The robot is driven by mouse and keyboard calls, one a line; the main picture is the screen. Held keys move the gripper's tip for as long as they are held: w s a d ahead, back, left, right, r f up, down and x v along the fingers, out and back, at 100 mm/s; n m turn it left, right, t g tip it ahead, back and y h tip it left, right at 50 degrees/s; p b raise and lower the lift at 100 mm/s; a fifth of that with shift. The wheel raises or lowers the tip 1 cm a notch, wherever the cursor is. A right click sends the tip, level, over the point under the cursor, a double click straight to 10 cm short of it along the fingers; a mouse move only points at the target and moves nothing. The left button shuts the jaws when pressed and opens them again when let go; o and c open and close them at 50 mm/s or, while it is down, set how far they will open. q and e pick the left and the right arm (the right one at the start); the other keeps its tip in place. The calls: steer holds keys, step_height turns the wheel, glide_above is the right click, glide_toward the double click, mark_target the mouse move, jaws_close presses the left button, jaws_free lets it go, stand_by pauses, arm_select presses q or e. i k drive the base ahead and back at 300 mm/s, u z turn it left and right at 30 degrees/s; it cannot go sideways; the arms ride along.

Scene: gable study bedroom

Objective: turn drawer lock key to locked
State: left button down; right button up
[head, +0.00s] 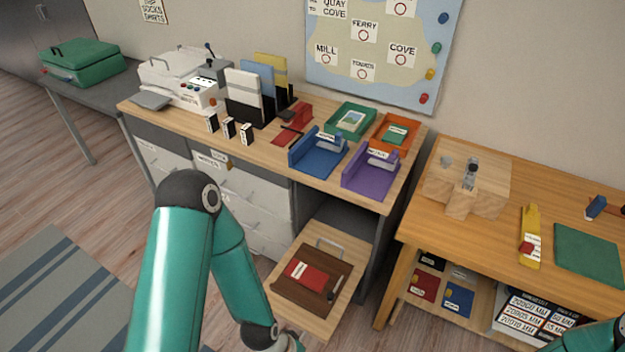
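A small brass-coloured piece (228,163), which looks like the lock key, sits beside a white label (211,160) high on the desk's drawer front (255,190). It is too small to tell which way it is turned. An open drawer or pull-out tray (352,262) stands out at the desk's right end, with a red booklet (306,273) and a dark pen-like thing in a brown insert. My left arm crosses the middle foreground, its wrist at the bottom edge near this drawer; its gripper is cut off. Only a bit of my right arm shows at the bottom right.
The desk top holds a printer-like machine (180,78), upright folders (244,92), a blue tray (318,160) and a purple tray (371,178). A wooden table (590,180) stands to the right. Bare floor (120,200) lies left of the desk.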

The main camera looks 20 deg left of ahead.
mark_target(229, 165)
steer(key=u, duration=0.2)
steer(key=i, duration=0.2)
steer(key=z, duration=2.45)
steer(key=k, duration=1.7)
steer(key=z, duration=0.5)
steer(key=i, duration=0.2)
steer(key=u, duration=3.9)
steer(key=i, duration=0.05)
steer(key=z, duration=1.4)
